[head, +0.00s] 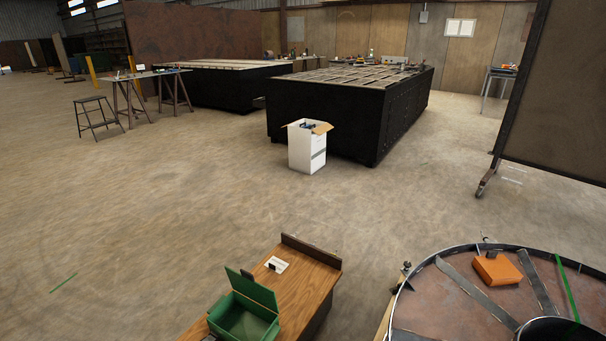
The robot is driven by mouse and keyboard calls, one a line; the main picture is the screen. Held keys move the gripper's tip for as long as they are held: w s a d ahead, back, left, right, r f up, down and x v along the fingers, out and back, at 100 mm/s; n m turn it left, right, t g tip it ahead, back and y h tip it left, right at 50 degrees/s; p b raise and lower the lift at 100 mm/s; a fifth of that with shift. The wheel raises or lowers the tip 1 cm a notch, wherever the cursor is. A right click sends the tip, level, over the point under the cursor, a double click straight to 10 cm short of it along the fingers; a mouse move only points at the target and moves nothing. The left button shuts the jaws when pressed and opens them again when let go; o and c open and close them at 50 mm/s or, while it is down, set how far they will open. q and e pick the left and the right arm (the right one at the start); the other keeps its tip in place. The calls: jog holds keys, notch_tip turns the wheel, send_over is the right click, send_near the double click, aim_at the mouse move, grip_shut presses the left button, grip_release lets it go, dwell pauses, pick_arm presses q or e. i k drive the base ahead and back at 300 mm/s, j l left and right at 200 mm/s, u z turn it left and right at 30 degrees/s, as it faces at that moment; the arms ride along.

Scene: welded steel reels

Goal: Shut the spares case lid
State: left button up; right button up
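The spares case is a green box (243,322) on a wooden-topped bench (303,272) at the bottom of the head view. Its lid (255,291) stands open, raised at the back side of the box and tilted. The inside of the box shows green and looks empty from here, though its lower front is cut close to the frame's bottom edge. Neither of my grippers shows in the head view.
A small white item (277,264) lies on the bench behind the case. A large round steel reel (440,294) with an orange object (497,269) on it stands at right. A white carton (306,148) stands farther back. Open concrete floor lies left.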

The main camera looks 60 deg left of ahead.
aim_at(244, 283)
jog(key=u, duration=2.35)
